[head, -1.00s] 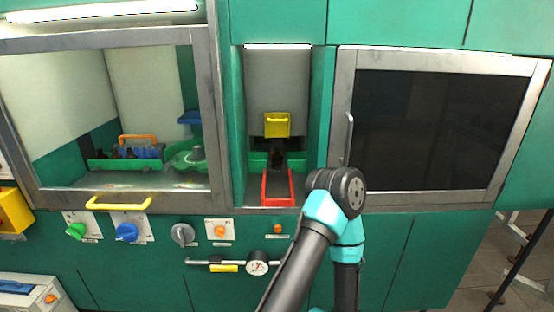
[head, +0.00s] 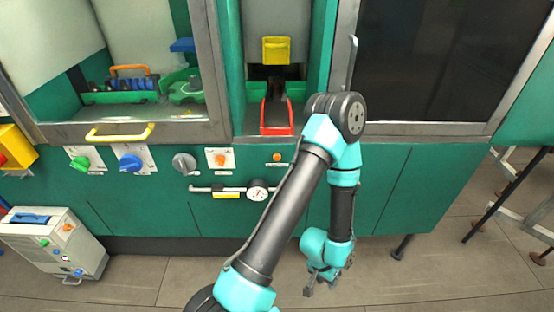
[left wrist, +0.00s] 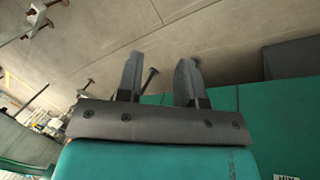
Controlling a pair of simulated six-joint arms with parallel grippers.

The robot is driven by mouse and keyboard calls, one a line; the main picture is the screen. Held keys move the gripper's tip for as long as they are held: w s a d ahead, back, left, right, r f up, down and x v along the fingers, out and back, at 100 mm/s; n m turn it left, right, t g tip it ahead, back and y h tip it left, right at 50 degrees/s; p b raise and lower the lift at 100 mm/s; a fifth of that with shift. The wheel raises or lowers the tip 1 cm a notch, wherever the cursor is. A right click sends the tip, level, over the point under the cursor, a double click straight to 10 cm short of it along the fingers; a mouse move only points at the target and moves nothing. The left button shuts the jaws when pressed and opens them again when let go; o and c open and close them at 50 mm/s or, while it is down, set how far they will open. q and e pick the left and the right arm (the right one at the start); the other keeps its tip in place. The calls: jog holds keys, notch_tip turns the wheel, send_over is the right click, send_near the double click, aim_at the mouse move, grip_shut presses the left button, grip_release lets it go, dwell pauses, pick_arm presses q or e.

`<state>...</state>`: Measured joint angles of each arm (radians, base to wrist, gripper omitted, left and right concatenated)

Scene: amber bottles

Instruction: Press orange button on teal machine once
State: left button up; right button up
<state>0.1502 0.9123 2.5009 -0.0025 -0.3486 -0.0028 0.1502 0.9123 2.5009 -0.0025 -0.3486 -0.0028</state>
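The teal machine (head: 300,200) fills the back of the head view. On its front panel there is an orange button (head: 277,157) below the middle bay, and an orange control (head: 220,159) on a white plate to its left. My left gripper (head: 322,287) hangs low in front of the machine, over the floor, well below and to the right of these controls and apart from them. In the left wrist view its two fingers (left wrist: 160,62) are spread with nothing between them. My right gripper is not in view.
A green knob (head: 80,163), a blue knob (head: 130,162) and a grey knob (head: 184,163) sit left of the buttons. A gauge (head: 257,194) on a rail is below. A small wheeled unit (head: 60,245) stands at lower left. A red-framed chute (head: 276,118) protrudes above.

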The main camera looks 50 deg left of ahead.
pick_arm(q)
grip_shut()
dwell(1.5)
